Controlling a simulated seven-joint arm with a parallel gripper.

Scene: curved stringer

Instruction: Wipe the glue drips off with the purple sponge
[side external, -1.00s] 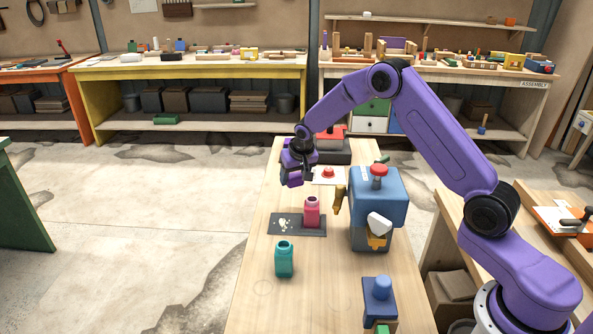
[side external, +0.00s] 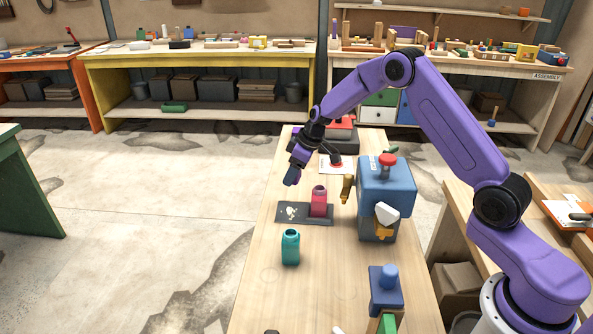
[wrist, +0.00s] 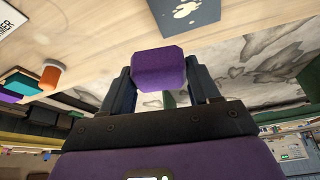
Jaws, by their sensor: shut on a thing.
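My gripper (wrist: 160,78) is shut on the purple sponge (wrist: 158,70), which sits between the two dark fingers in the wrist view. In the side view my gripper (side external: 292,176) is tilted toward the lower left, in the air behind and above the dark mat (side external: 286,218). The sponge cannot be told apart there. The white glue drips (side external: 291,211) lie on the left part of the mat. They also show in the wrist view (wrist: 186,10), apart from the sponge.
A teal open-topped bottle (side external: 290,247) stands in front of the mat. A blue machine (side external: 387,190) with a red knob stands to the right. A white sheet (side external: 326,167) with a red object lies behind. The bench's left strip (side external: 262,235) is bare.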

